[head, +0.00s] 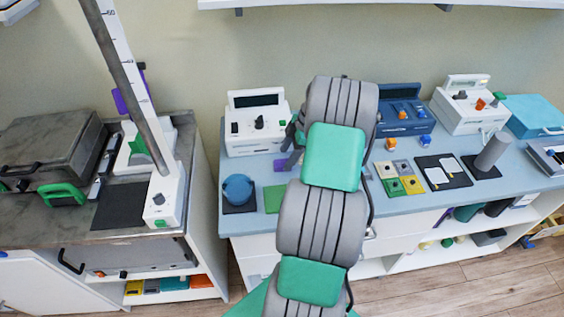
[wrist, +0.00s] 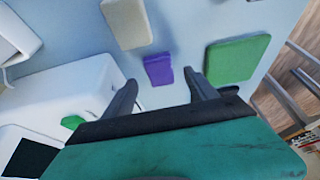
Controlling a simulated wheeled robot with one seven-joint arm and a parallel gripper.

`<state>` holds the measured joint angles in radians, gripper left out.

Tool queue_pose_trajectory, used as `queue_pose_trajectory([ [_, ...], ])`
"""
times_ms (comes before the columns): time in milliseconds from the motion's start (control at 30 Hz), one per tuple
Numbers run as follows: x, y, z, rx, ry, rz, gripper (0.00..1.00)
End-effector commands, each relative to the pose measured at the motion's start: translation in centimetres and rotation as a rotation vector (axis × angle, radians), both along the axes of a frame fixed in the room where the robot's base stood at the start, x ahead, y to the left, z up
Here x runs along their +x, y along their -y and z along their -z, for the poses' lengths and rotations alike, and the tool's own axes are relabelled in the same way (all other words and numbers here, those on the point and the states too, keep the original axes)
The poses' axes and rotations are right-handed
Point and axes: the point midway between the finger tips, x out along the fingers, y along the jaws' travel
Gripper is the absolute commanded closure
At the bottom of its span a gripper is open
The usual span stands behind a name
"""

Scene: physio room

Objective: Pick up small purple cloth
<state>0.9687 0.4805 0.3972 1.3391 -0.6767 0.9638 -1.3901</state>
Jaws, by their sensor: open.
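The small purple cloth (wrist: 158,70) lies flat on the blue-grey counter, shown in the wrist view between and just beyond my fingertips. A small part of the purple cloth (head: 280,165) also shows in the head view, left of my arm. My gripper (wrist: 158,80) is open and empty, with one dark finger on each side of the cloth's near end. I cannot tell how high the fingertips are above the counter. In the head view my gripper (head: 290,155) is partly hidden by my arm.
A green pad (wrist: 237,60) lies close to the right finger, and a cream pad (wrist: 126,22) lies beyond the cloth. A white device (head: 256,124) stands behind the gripper.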

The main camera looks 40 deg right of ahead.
Motion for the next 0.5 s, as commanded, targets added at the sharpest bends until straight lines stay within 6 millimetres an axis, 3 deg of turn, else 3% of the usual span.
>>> queue_pose_trajectory([
  [167,0.5,-0.9,2.2,0.001,-0.001,0.001,0.34],
  [367,0.5,-0.8,2.5,0.000,-0.001,0.005,0.34],
  [500,0.4,-0.8,2.4,0.000,-0.002,0.006,0.43],
])
